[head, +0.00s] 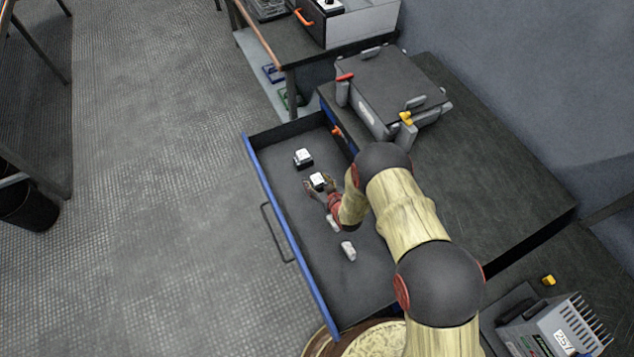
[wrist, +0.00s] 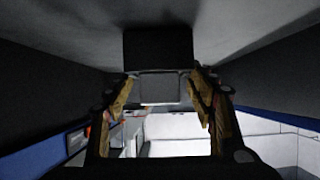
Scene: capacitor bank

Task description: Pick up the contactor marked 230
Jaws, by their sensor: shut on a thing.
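A small contactor with a white top and dark base (head: 318,179) is between the fingers of my gripper (head: 319,187), inside the open drawer. In the wrist view the fingers of my gripper (wrist: 160,84) close on both sides of this dark and grey block (wrist: 158,50). A second similar contactor (head: 303,157) stands on the drawer floor just beyond it, apart from my gripper. Markings on both are too small to read, so I cannot tell which is 230. Whether the held one touches the drawer floor is unclear.
The blue-edged drawer (head: 286,237) is pulled out from a dark bench (head: 500,190). A grey case (head: 395,85) with red and yellow parts stands on the bench. A finned unit (head: 560,330) is at lower right.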

